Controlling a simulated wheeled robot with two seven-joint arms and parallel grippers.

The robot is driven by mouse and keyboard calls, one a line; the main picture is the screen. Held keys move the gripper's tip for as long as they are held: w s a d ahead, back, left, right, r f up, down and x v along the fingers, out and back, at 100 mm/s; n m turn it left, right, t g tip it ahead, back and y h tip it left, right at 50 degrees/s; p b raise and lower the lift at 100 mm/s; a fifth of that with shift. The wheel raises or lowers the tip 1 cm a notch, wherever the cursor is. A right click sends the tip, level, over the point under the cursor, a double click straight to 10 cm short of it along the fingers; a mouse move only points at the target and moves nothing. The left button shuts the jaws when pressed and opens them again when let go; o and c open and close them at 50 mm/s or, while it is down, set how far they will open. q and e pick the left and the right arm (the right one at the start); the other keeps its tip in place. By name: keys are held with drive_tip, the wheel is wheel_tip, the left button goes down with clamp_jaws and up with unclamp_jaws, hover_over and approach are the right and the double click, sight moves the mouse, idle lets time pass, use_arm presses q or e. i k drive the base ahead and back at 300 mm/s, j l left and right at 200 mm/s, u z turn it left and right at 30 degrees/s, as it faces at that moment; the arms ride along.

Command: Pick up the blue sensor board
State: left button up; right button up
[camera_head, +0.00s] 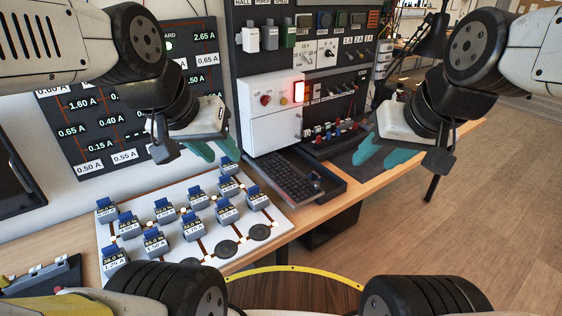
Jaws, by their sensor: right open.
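A small dark blue board (324,20) sits in the row of small boards on the upper dark wall panel, and it looks like the blue sensor board. It is small in this view, so its details cannot be made out. My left gripper (221,156) has teal fingers that stand apart, empty, above the back of the white board. My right gripper (374,163) is open and empty in front of the dark panel's right side, low and to the right of the blue board. Both grippers are well below the blue board and touch nothing visible.
A white board (265,222) with several blue-topped grey modules lies on the wooden table. A dark tray (333,187) with a keyboard-like block is right of it. A white box (270,100) with a lit red lamp is on the wall. A black lamp (428,42) stands at right.

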sight(314, 177)
drive_tip(key=u, duration=3.45)
drive_tip(key=z, duration=3.65)
drive_tip(key=i+l+u, duration=0.15)
drive_tip(key=u, duration=0.15)
drive_tip(key=i+l+u, duration=0.25)
